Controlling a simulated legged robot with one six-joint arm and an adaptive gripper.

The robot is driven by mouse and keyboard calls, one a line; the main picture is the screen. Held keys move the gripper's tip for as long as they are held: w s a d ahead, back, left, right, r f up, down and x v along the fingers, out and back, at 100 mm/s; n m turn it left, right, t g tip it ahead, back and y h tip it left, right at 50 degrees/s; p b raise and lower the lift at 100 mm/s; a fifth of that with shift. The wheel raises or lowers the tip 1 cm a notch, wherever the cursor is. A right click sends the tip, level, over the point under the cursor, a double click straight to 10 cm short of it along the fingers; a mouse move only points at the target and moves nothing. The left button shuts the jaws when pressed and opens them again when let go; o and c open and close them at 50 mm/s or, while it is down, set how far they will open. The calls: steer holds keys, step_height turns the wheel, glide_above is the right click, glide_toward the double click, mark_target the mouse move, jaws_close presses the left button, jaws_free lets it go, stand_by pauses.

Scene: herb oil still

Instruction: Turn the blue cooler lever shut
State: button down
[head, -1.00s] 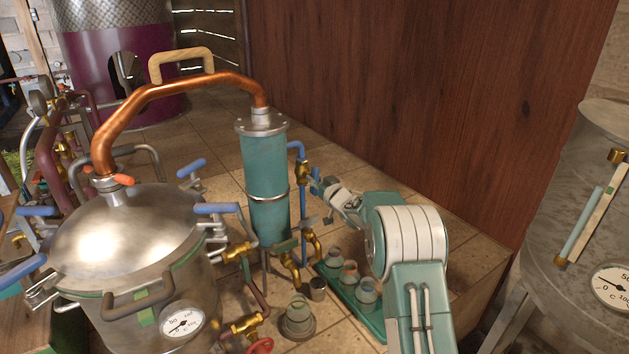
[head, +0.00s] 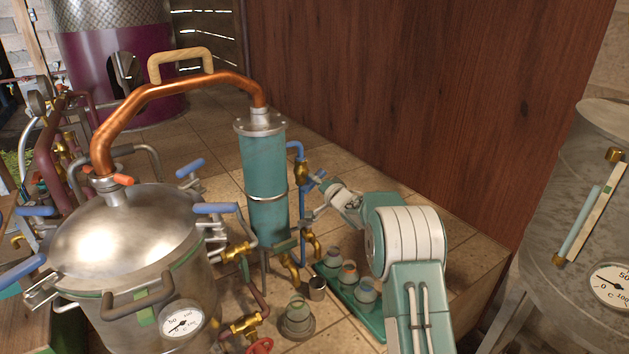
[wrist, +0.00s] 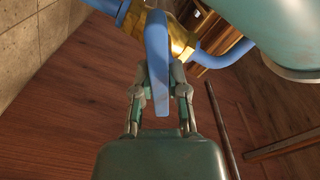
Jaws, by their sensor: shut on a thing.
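The blue cooler lever (wrist: 157,75) is a flat blue handle on a brass valve (wrist: 181,40), with blue pipe on both sides in the wrist view. My gripper (wrist: 158,88) has one finger on each side of the lever and is shut on it. In the head view, the brass valve (head: 301,173) sits on the blue pipe right of the teal cooler column (head: 266,180). My gripper (head: 316,210) reaches in from the right; its fingertips and the lever are small and partly hidden there.
A green tray (head: 372,324) with several small jars stands below my arm. A steel pot (head: 130,240) with blue clamp handles is at left, joined to the column by a copper pipe (head: 185,82). A wooden wall (head: 430,100) rises behind; a grey tank (head: 580,200) stands at right.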

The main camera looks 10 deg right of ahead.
steer(key=m, duration=0.4)
steer(key=shift+d+f, duration=0.15)
steer(key=shift+d, duration=0.05)
steer(key=shift+f+m, duration=0.2)
steer(key=shift+m, duration=1.3)
steer(key=shift+f, duration=0.1)
steer(key=c, duration=0.6)
jaws_free()
steer(key=shift+w+d, duration=0.1)
steer(key=shift+c, duration=0.2)
